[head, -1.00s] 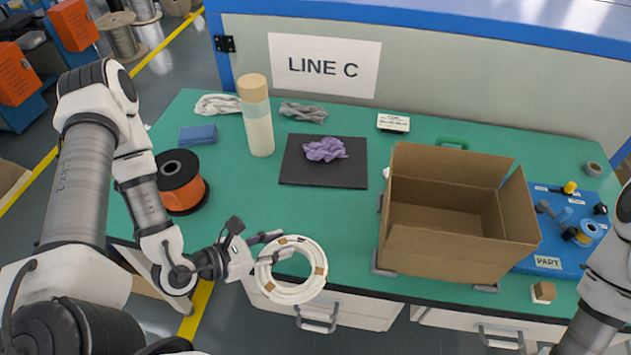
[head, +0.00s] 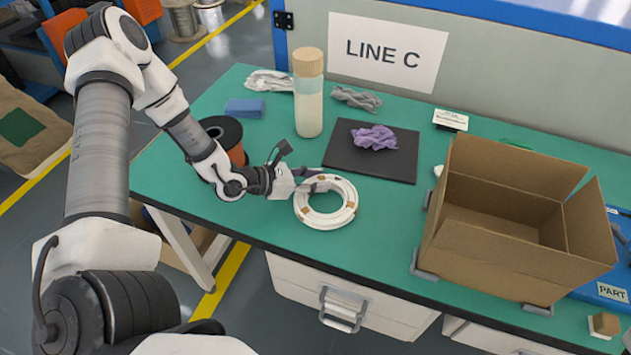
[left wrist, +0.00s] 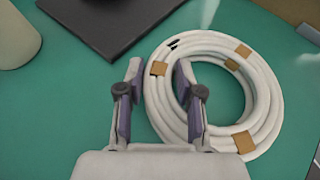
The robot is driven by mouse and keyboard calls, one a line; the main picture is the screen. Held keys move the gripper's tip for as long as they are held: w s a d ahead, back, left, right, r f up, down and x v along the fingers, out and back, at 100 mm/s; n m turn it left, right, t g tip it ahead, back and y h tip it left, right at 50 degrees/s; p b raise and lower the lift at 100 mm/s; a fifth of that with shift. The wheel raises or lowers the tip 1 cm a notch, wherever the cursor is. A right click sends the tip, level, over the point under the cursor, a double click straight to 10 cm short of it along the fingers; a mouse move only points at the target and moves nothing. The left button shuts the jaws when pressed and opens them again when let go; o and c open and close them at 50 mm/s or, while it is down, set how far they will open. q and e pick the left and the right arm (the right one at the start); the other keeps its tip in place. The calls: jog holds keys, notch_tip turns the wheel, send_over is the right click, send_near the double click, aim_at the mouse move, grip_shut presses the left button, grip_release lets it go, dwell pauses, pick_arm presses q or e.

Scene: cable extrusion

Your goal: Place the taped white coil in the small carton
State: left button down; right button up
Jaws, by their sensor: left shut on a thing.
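The taped white coil (head: 325,222) is a ring of white cable with tan tape bands, over the front middle of the green table. My left gripper (head: 312,183) is shut on its left side. In the left wrist view, the fingers (left wrist: 158,72) straddle the band of the coil (left wrist: 265,100), one finger outside and one within the ring. I cannot tell whether the coil touches the table. The small carton (head: 500,255) stands open-topped to the right of the coil; the part of its inside that shows is empty. My right gripper is not in view.
A black mat (head: 400,165) with a purple cloth (head: 374,138) lies behind the coil. A tall wooden-capped bottle (head: 309,105) and an orange spool (head: 237,155) stand to the left. Grey brackets (head: 424,265) sit at the carton's base. Green table is clear between coil and carton.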

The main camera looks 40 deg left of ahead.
pick_arm(q)
jog(key=shift+w+f, duration=0.1)
jog(key=shift+f, duration=0.2)
jog(key=c, duration=0.7)
grip_release()
jog(key=shift+c, duration=0.2)
jog(key=shift+r, duration=0.1)
